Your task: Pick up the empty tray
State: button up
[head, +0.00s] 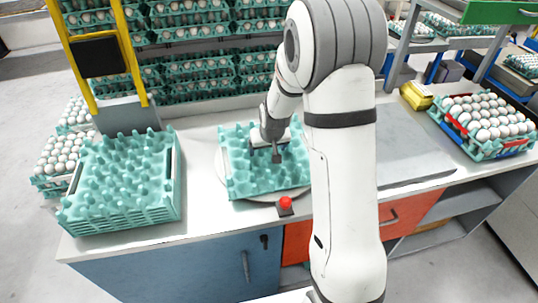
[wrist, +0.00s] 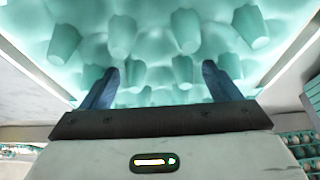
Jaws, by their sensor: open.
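An empty teal egg tray (head: 245,178) lies on a round plate (head: 226,172) on the counter, in the middle of the head view. My gripper (head: 276,155) is over this tray, toward its back right part. In the wrist view, the tray (wrist: 160,45) fills the upper part with its raised cones. The two dark fingers of my gripper (wrist: 162,78) are spread apart there, with tray cones showing between and beyond them. I cannot tell whether the fingertips touch the tray. A stack of empty teal trays (head: 118,180) stands at the left of the counter.
A red button (head: 286,203) sits at the counter's front edge. A tray full of eggs (head: 487,122) is at the right, near a yellow object (head: 417,95). Racks of egg trays (head: 190,75) stand behind. The grey counter area right of my arm is clear.

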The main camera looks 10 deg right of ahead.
jog(key=shift+f, duration=0.1)
jog(key=c, duration=1.1)
jog(key=shift+c, duration=0.2)
